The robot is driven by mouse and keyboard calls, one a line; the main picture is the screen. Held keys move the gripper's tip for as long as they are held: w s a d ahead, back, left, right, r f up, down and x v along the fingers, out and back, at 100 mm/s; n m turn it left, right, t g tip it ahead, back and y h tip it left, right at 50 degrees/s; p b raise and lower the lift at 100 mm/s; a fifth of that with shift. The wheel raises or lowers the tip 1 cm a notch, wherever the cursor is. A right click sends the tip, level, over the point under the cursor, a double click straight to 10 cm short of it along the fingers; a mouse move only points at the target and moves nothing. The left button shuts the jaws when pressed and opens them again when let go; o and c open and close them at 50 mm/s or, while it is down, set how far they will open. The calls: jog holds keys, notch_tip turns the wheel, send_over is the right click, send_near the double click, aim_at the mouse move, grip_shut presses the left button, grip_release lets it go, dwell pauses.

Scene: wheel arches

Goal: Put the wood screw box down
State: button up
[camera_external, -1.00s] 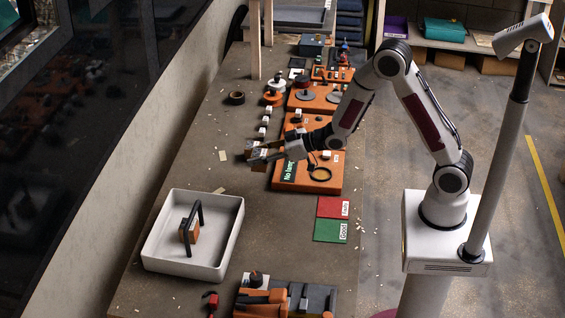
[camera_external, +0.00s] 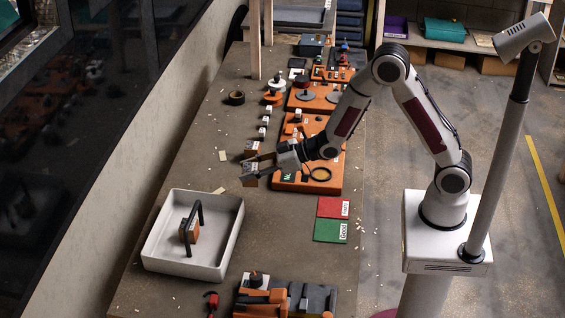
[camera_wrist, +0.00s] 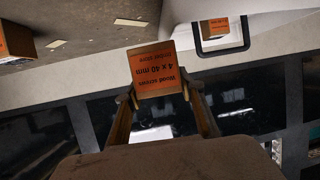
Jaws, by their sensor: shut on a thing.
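The wood screw box (camera_wrist: 156,70) is an orange and brown carton with dark print reading "Wood screws 4 x 40 mm". In the wrist view it sits between the two fingertips of my gripper (camera_wrist: 160,98), which is shut on it. In the external view my gripper (camera_external: 261,166) holds the box (camera_external: 249,180) over the bench, between the white tray and the orange boards. Its height above the bench is hard to tell. A second similar box (camera_external: 252,147) stands on the bench just behind my gripper, and a box also shows at the left of the wrist view (camera_wrist: 16,40).
Orange boards (camera_external: 322,183) with parts lie to the right. Red (camera_external: 329,207) and green (camera_external: 327,231) cards lie in front of them. Bare bench (camera_external: 277,225) lies between tray and cards.

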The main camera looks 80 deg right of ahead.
jog(key=w+a+r, duration=0.3)
jog(key=a, duration=0.4)
jog(key=w+a+r+m+h, duration=0.1)
jog(key=w+a+r, duration=0.1)
jog(key=a, duration=0.6)
jog(key=w+a+r, duration=0.3)
jog(key=w+a, duration=0.1)
jog(key=a, duration=0.3)
jog(key=shift+w+a+r+m+h, duration=0.25)
jog(key=shift+a+r+m+h, duration=0.05)
jog(key=shift+r+h, duration=0.1)
jog(key=shift+f, duration=0.15)
send_over(207, 250)
notch_tip(207, 250, down, 13)
jog(key=shift+f, duration=0.15)
dwell(0.5)
jog(key=shift+f, duration=2.25)
jog(key=shift+f, duration=0.1)
